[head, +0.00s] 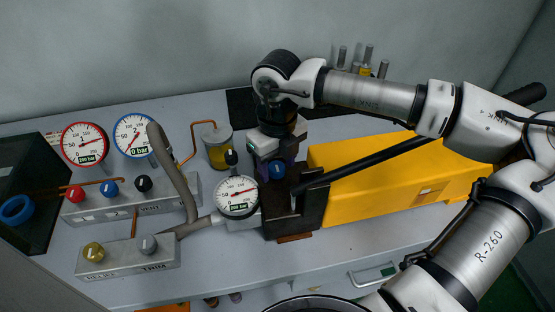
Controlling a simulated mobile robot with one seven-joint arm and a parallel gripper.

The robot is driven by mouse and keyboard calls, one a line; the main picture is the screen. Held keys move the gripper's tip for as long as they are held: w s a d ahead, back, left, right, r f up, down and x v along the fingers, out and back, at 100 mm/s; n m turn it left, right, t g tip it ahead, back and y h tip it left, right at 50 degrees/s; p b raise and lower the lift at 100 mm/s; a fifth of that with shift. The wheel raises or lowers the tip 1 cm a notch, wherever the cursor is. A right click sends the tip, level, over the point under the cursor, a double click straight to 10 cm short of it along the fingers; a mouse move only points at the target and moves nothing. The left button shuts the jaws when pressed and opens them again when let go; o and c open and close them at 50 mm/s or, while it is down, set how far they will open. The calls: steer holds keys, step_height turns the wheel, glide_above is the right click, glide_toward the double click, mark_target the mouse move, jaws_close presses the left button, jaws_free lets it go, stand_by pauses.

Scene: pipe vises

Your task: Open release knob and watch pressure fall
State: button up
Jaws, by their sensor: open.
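My gripper (276,160) is open and points down over the dark pump block (312,212), close to a blue knob (277,172) on it. The fingers are partly hidden, and I cannot tell whether they touch the knob. At the back left, a red-rimmed gauge (85,144) shows "200 bar" and a blue-rimmed gauge (133,135) shows "0 bar". I cannot read which knob is labelled release.
A grey valve block (135,208) carries red, blue and black knobs. A front block (128,266) has a brass knob (93,252) and a grey knob (148,244). A black lever (370,158) slants over the yellow pump body (400,185). Grey hoses cross between blocks and gauges.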

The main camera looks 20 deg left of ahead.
steer(key=shift+c, duration=0.4)
steer(key=c, duration=0.9)
